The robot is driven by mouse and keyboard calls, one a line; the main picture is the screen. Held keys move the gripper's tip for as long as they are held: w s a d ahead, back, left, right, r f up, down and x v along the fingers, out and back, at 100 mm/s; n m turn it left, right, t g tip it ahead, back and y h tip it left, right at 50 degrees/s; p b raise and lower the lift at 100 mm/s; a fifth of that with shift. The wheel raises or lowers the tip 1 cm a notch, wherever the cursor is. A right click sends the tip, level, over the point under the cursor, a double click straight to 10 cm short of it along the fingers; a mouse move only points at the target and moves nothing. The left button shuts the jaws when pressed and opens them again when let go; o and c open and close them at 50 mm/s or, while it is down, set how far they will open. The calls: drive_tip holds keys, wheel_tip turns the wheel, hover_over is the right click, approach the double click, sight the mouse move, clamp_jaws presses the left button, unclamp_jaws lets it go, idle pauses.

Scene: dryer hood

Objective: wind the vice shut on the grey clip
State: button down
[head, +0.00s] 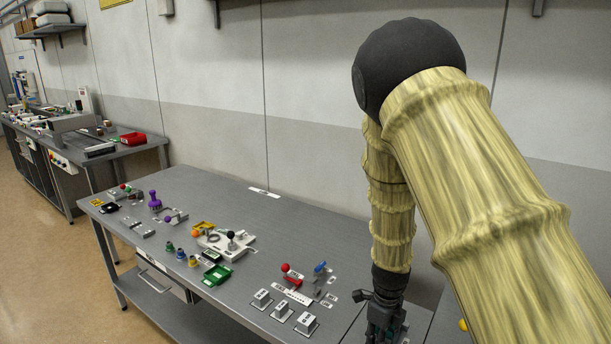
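My gripper (385,322) is black and hangs pointing down at the bottom edge of the head view, over the right part of the grey workbench (335,230). Its fingertips are dark and partly cut off, so I cannot tell whether it is open or shut. Small teal-green patches show around its fingers. I cannot make out the vice or the grey clip for certain. My arm covers much of the right side of the bench.
Left of my gripper stand small grey labelled blocks (281,310), a red-knobbed lever (290,275) and a blue-handled part (320,267). Further left are a green tray (217,275), a white fixture with a black knob (232,240) and a purple-handled tool (154,202).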

drive_tip(key=shift+m+p, duration=0.4)
drive_tip(key=shift+m, duration=0.2)
drive_tip(key=shift+w+n+p, duration=0.1)
drive_tip(key=shift+n+p, duration=0.5)
drive_tip(key=shift+n, duration=1)
drive_tip(key=c, duration=1.3)
unclamp_jaws()
